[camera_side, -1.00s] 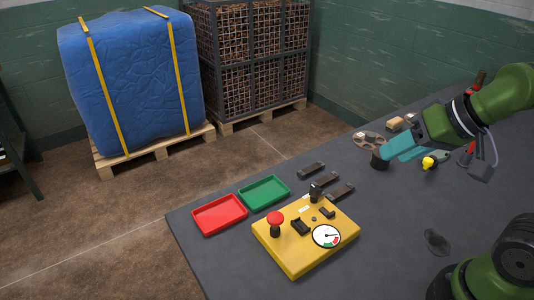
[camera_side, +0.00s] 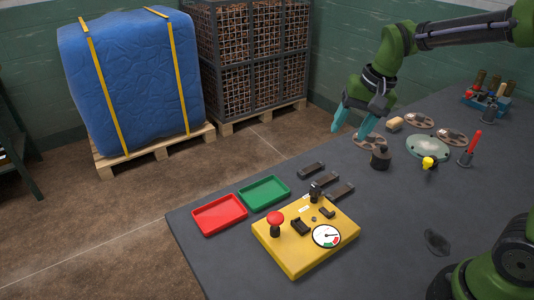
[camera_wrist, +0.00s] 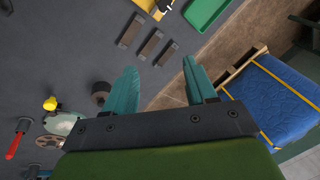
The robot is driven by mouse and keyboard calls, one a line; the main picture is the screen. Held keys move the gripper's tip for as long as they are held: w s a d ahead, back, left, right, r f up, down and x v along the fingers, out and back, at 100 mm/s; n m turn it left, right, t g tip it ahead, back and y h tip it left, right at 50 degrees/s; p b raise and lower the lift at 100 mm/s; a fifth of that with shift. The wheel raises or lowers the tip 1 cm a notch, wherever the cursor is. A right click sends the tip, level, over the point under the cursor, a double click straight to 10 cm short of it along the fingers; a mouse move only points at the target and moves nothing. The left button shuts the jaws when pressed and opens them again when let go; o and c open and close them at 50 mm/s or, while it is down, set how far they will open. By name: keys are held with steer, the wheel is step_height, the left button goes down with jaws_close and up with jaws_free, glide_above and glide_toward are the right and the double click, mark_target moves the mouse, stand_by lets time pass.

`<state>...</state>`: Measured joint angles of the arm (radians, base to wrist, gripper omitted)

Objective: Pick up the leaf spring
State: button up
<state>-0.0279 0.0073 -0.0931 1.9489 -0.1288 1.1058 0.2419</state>
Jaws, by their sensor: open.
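Three short dark flat strips lie side by side on the grey table, between the green tray and the middle. They look like leaf springs: a far strip (camera_side: 311,170), a middle strip (camera_side: 325,180) and a near strip (camera_side: 340,192). They also show at the upper middle of the wrist view as a left strip (camera_wrist: 130,31), a middle strip (camera_wrist: 150,45) and a right strip (camera_wrist: 166,54). I cannot tell which one is meant. My gripper (camera_side: 352,130) has its teal fingers apart, empty, pointing down above the table's back edge, beyond the strips. The wrist view shows the gap between the fingers (camera_wrist: 161,78).
A yellow gauge box (camera_side: 305,235) stands near the strips, beside a red tray (camera_side: 220,214) and green tray (camera_side: 264,192). A black cylinder (camera_side: 380,157), a pale green disc (camera_side: 428,148) and a red-handled tool (camera_side: 470,148) stand to the right. The table's front middle is mostly clear.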

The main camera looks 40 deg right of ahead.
steer(key=w+d+f+m+g+h, duration=0.1)
steer(key=w+d+f+m, duration=0.15)
steer(key=w, duration=0.35)
steer(key=w+d+f+m+g, duration=0.1)
steer(key=w+f+m, duration=0.2)
steer(key=w+m, duration=0.15)
steer(key=m, duration=0.3)
glide_above(312, 167)
steer(key=shift+g, duration=0.4)
steer(key=f, duration=1)
steer(key=shift+s+d+f, duration=0.15)
steer(key=shift+s+d, duration=0.1)
steer(key=shift+w+a+f, duration=0.1)
steer(key=shift+a+f, duration=0.05)
steer(key=shift+f, duration=1.2)
steer(key=shift+w+a+f, duration=0.1)
steer(key=shift+f, duration=1.2)
steer(key=shift+r, duration=0.1)
jaws_close()
